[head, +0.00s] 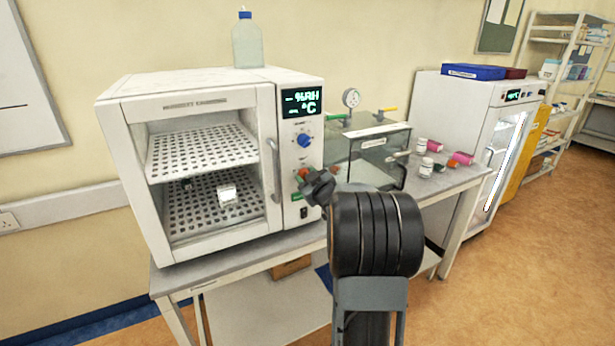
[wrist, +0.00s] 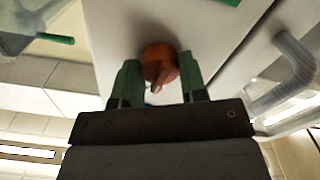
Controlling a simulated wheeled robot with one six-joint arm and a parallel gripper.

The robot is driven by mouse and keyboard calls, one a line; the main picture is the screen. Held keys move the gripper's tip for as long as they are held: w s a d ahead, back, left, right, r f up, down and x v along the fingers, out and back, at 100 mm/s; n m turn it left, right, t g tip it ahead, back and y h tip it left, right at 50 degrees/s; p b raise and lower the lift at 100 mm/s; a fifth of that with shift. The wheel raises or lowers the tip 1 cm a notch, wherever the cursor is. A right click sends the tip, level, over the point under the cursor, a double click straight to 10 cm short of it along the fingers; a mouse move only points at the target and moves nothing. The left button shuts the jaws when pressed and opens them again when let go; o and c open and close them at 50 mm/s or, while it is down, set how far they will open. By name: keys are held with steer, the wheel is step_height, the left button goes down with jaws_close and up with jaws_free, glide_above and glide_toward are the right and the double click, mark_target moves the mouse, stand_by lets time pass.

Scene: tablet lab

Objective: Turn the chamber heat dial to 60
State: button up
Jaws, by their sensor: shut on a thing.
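The white chamber (head: 190,85) stands on the table with its glass door closed. Its front panel has a display (head: 301,101) showing %RH and °C, and a blue dial (head: 305,140) below that. An orange dial (wrist: 158,66) sits lower on the panel, its pointer ridge visible in the wrist view. My gripper (wrist: 160,76) is at the orange dial, with one green-padded finger on each side, shut on it. In the head view my gripper (head: 305,179) covers most of this dial. The dial markings are hidden or too small to read.
A door handle (head: 273,170) stands out just left of the panel. A glass box with a gauge (head: 351,98) is close on the right, with small bottles (head: 426,167) beyond. A clear bottle (head: 247,42) stands on the chamber top.

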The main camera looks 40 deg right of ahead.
steer(key=m+p, duration=0.2)
steer(key=m, duration=0.3)
steer(key=shift+r+m, duration=0.1)
steer(key=shift+m, duration=0.2)
steer(key=m+p, duration=0.2)
steer(key=m, duration=0.3)
steer(key=shift+m, duration=0.3)
steer(key=o, duration=0.9)
steer(key=s, duration=0.4)
steer(key=s+a+b, duration=0.1)
steer(key=s, duration=0.4)
steer(key=s+b, duration=0.1)
steer(key=s, duration=0.3)
steer(key=shift+s+a, duration=0.4)
